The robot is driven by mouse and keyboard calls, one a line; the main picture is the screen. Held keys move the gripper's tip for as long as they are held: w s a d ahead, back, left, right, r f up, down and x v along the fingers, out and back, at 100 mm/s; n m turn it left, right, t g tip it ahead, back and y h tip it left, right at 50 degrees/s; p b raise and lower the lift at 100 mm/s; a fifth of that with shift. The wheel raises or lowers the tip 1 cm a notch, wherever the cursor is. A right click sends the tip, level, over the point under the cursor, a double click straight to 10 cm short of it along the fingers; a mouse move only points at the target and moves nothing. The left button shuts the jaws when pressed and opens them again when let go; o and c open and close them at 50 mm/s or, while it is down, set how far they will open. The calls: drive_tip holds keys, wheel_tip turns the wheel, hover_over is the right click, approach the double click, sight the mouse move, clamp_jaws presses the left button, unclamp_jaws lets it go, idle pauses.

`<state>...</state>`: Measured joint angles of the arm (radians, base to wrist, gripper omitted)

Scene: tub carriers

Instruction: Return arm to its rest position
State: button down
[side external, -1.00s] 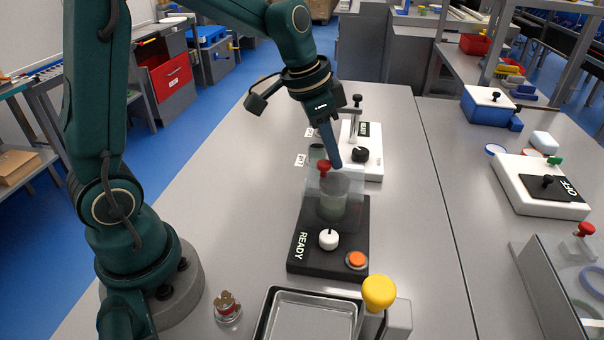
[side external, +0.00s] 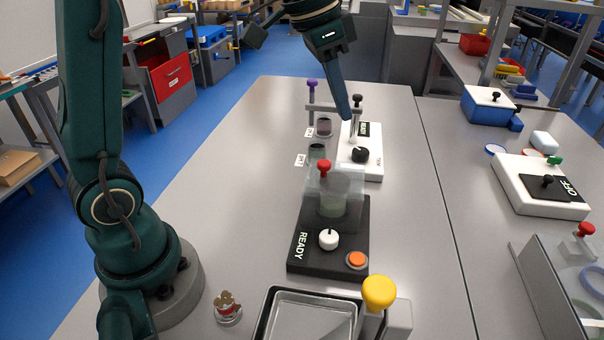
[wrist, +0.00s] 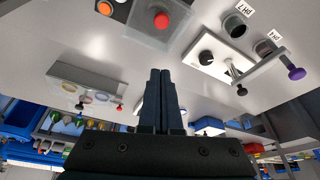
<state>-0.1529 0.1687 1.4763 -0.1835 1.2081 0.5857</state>
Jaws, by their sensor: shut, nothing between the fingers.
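My gripper (side external: 343,103) is shut and empty, held in the air above the far part of the bench. In the wrist view its two fingers (wrist: 160,84) lie together with nothing between them. Below it is a white unit with a black knob (side external: 361,155). Nearer the camera stands a black READY base (side external: 297,262) with a clear, red-knobbed guard (side external: 312,208) around a greenish container. The gripper is apart from all of these.
A bar with a purple knob (side external: 312,88) stands behind two labelled jars (side external: 317,152). A metal tray (side external: 310,318) with a yellow knob (side external: 379,291) beside it is at the front. A white OFF unit (side external: 520,196) and blue tub (side external: 487,108) are on the right. Bench left of the jars is clear.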

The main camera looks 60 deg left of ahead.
drive_tip(key=s+d+n+t, duration=0.1)
drive_tip(key=s+d+t, duration=0.1)
drive_tip(key=s, duration=1)
drive_tip(key=s+f+n+y, duration=0.1)
drive_tip(key=s+f+n, duration=0.2)
drive_tip(key=s+f, duration=0.1)
drive_tip(key=shift+s+a+f, duration=0.35)
drive_tip(key=shift+f, duration=0.25)
